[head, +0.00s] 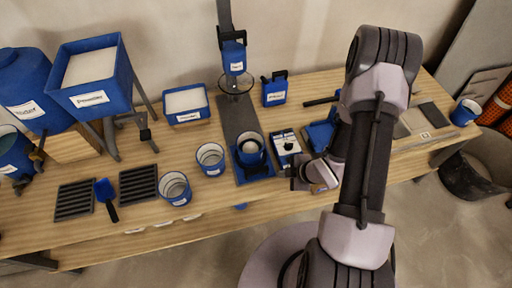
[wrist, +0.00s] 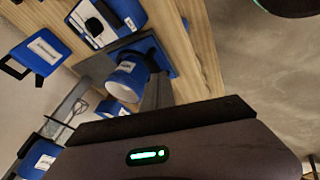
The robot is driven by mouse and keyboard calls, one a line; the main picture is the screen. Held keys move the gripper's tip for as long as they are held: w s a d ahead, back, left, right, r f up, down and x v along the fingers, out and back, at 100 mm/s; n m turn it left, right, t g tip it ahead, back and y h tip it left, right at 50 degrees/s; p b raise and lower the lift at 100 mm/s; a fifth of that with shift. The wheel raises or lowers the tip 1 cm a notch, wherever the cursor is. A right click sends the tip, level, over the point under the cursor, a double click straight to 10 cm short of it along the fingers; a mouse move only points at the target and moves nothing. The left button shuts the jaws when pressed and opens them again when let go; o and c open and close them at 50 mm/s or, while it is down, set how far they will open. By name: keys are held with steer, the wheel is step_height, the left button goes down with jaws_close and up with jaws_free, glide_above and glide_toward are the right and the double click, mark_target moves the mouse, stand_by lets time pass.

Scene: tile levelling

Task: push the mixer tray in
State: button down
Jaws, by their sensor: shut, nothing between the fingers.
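The mixer tray (head: 262,173) is a blue plate at the front end of the dark mixer base (head: 238,112), near the table's front edge. A blue bucket (head: 250,152) with a white inside stands on it. The mixer head (head: 233,58) and its whisk are farther back, over the rear of the base. The tray (wrist: 165,62) and bucket (wrist: 128,78) also show in the wrist view. My gripper (head: 298,178) is shut and empty, to the right of the tray and apart from it. Its dark front also shows in the wrist view (wrist: 160,118).
A control box (head: 286,143) with a black knob stands right of the tray, close to my gripper. Two blue buckets (head: 210,158) (head: 174,187) stand to the left. A blue jug (head: 274,90) is behind. The floor before the table is open.

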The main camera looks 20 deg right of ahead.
steer(key=shift+n+y, duration=0.7)
steer(key=a+f+b, duration=0.1)
steer(key=a+f, duration=0.1)
steer(key=f, duration=0.1)
steer(key=w+a+f+b, duration=0.1)
steer(key=a+f, duration=0.1)
steer(key=f, duration=0.2)
steer(key=w+a+f+b, duration=0.1)
steer(key=a+f, duration=0.1)
steer(key=f, duration=0.1)
steer(key=shift+a+f, duration=0.3)
steer(key=shift+a, duration=0.05)
steer(key=w, duration=0.2)
steer(key=shift+w+b, duration=0.35)
steer(key=shift+w, duration=0.05)
steer(key=shift+w+r, duration=0.1)
steer(key=shift+w, duration=0.6)
